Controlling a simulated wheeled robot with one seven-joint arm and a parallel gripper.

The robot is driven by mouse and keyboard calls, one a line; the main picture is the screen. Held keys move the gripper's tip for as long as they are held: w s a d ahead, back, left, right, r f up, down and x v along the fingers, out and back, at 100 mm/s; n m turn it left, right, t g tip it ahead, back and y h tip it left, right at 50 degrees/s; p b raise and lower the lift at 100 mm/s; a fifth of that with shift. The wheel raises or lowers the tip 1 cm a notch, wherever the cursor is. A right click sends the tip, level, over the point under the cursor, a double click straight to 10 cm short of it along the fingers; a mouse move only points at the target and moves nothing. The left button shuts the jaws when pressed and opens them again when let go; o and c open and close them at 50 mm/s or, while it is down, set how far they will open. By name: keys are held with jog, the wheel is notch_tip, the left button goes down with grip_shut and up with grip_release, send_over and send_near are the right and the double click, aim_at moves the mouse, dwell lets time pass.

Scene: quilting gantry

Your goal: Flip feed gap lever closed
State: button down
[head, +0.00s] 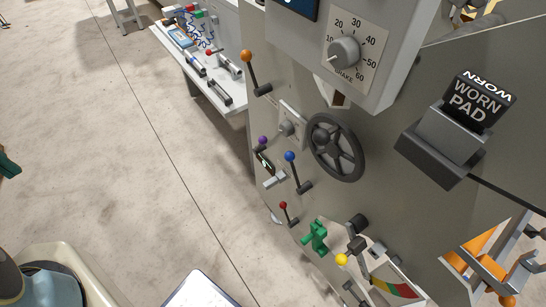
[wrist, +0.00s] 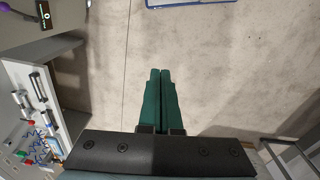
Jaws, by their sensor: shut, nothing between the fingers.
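No label in view names the feed gap lever. The machine panel in the head view carries several ball-topped levers: an orange one (head: 247,57), a blue one (head: 290,157), a red one (head: 284,206) and a yellow one (head: 342,259). The orange, blue and red levers have their knobs up and to the left of their dark pivots. I cannot tell which is the feed gap lever. My gripper (wrist: 159,75) shows in the wrist view with its green fingers shut and empty over bare floor, apart from any lever. A dark green tip shows at the head view's left edge.
The panel also holds a black handwheel (head: 335,147), a brake dial (head: 344,52), a green clamp-like part (head: 315,237) and a worn pad sign (head: 478,105). A tool bench (head: 207,75) stands behind; its tools show at the wrist view's left. The floor left of the panel is clear.

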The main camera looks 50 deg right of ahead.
jog(key=s+d+f+m+g+h+b, duration=0.1)
jog(key=s+d+f+g+b, duration=0.25)
jog(key=d+f, duration=0.45)
jog(key=s+d+f+m+g+h+b, duration=0.1)
jog(key=s+d+f+m+g+b, duration=0.3)
jog(key=f, duration=0.6)
jog(key=s+d+f+n+g+h+b, duration=0.1)
jog(key=s+d+f+b, duration=0.1)
jog(key=d+f+b, duration=0.5)
jog(key=s+d+f+m+g+h+b, duration=0.1)
jog(key=s+d+f+g+h+b, duration=0.15)
jog(key=d, duration=0.35)
jog(key=s+d+f+g+h+b, duration=0.1)
jog(key=s+d+f+b, duration=0.2)
jog(key=d, duration=0.4)
jog(key=w+d+g+h+b, duration=0.2)
jog(key=d+g+h+b, duration=0.1)
jog(key=d+h, duration=0.3)
jog(key=shift+w+d+r+g+b, duration=0.2)
jog(key=shift+w+d+g+b, duration=0.15)
jog(key=shift+d+b, duration=0.6)
jog(key=shift+s+d, duration=0.1)
